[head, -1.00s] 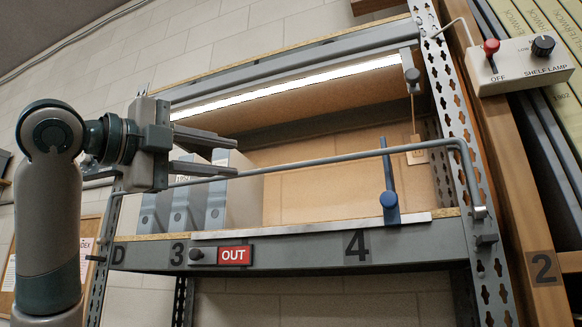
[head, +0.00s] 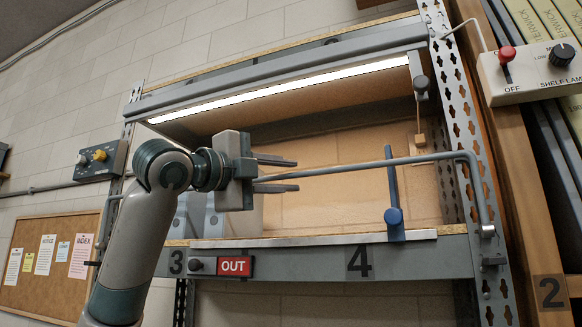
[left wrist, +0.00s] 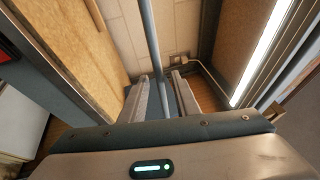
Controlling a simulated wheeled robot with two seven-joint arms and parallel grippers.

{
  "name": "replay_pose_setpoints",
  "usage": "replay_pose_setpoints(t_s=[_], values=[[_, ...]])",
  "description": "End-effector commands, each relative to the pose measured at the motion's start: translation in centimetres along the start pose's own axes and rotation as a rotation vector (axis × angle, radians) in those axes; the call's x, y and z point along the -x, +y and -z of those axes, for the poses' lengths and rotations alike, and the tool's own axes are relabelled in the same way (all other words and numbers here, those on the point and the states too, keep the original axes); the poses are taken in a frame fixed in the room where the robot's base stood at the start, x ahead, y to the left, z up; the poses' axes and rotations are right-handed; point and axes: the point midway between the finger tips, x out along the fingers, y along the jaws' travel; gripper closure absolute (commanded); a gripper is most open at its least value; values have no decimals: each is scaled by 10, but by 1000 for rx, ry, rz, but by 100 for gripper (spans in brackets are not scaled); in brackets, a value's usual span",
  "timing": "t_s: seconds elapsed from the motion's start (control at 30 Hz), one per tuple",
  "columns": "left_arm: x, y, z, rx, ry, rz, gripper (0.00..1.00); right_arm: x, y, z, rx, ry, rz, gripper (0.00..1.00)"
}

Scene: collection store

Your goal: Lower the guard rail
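The guard rail (head: 425,159) is a thin grey bar across the front of the shelf bay, above the shelf edge. At the right it bends down to a bracket on the upright. My left gripper (head: 297,175) is at the left part of the rail, fingers pointing right. It is open. In the left wrist view the rail (left wrist: 149,30) runs between the two fingers (left wrist: 160,88), with a gap visible on each side. The gripper hides the rail's left stretch in the head view. My right gripper is not in view.
A blue upright lever (head: 393,190) stands at the shelf edge, crossing the rail. The shelf front (head: 420,262) carries a red OUT sign (head: 235,266). Grey boxes (head: 190,215) stand behind my gripper. A lit lamp strip (head: 290,92) runs above.

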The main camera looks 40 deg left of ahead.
Motion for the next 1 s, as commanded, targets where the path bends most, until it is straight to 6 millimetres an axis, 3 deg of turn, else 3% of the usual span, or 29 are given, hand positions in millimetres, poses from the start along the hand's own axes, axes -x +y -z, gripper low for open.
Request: replay_pose_setpoints(t_s=[0.2, 0.53, 0.67, 1.0], values=[[-17, 0, 0, 0, 0, -1, 71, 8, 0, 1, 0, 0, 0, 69], [-19, 1, 0, 0, 0, -1, 71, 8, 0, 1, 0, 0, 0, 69], [-19, 1, 0, 0, 0, -1, 100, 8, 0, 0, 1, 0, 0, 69], [-18, 2, 1, -4, 0, 7, 100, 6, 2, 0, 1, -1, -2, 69]])
